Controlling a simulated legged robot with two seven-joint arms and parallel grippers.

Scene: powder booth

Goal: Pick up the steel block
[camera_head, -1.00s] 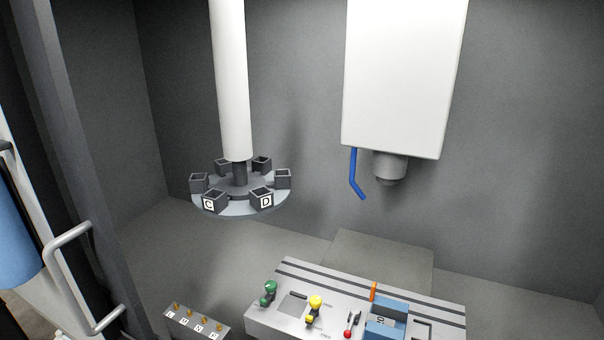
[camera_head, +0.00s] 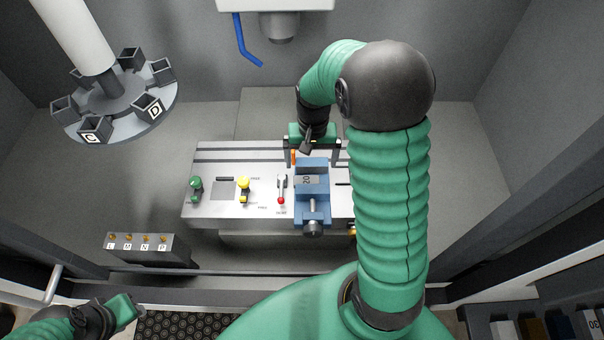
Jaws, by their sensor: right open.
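A blue vise (camera_head: 312,203) stands on the light grey machine table (camera_head: 215,207). A grey piece marked 20 (camera_head: 307,180), which looks like the steel block, sits between the vise jaws. My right gripper (camera_head: 313,152) is open and empty at the back end of the vise, its fingers spread to either side. It is just behind the block in the picture; its height above it is hard to tell. My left gripper (camera_head: 134,306) is low at the left, far from the vise; its fingers are too unclear to judge.
A green knob (camera_head: 195,186), a yellow knob (camera_head: 243,184) and a red-tipped lever (camera_head: 281,190) stand left of the vise. A lettered carousel (camera_head: 122,108) hangs at upper left. A blue nozzle (camera_head: 246,45) and a spindle (camera_head: 279,27) hang above. A small lettered rack (camera_head: 150,250) is at lower left.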

